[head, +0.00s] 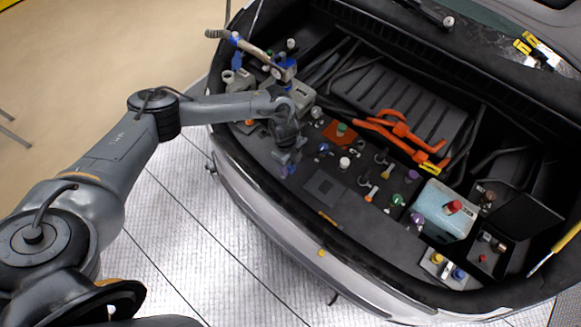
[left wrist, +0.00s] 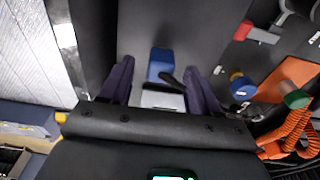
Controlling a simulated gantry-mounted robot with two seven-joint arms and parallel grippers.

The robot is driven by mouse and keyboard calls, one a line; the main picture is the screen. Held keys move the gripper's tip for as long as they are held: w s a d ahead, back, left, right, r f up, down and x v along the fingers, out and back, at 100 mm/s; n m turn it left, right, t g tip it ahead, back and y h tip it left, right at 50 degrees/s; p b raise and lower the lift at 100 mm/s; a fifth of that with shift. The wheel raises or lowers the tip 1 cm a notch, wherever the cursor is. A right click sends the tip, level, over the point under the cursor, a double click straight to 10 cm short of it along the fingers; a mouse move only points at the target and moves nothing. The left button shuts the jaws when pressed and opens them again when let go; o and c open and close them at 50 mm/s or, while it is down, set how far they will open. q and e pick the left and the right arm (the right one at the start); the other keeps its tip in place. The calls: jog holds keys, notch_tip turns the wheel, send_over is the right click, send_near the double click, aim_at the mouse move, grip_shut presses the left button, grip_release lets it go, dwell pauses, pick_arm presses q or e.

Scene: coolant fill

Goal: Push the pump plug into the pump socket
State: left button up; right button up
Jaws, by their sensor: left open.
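My left gripper (head: 288,166) hangs low over the dark deck along the car's near edge. In the left wrist view its two dark fingers (left wrist: 160,68) stand apart. Between them is a small part with a blue block (left wrist: 160,62), a light grey body (left wrist: 162,99) and a dark lever. It may be the pump plug, but I cannot be sure. Its lower part is hidden by the gripper body. Gaps show between the fingers and the part. I cannot make out the pump socket for certain. My right gripper is not in view.
An orange plate with a green cap (head: 341,128) lies right of my gripper. Thick orange cables (head: 400,131), several small knobs and a light blue tank (head: 443,208) are farther right. A grey-blue pump-like unit (head: 284,71) stands at the back left. A square recess (head: 325,187) lies nearby.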

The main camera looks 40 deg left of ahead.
pick_arm(q)
jog(key=shift+d+f, duration=0.15)
jog(key=shift+f, duration=1.05)
jog(key=shift+c, duration=0.3)
jog(key=c, duration=0.9)
jog(key=shift+c, duration=0.3)
jog(key=shift+r, duration=0.15)
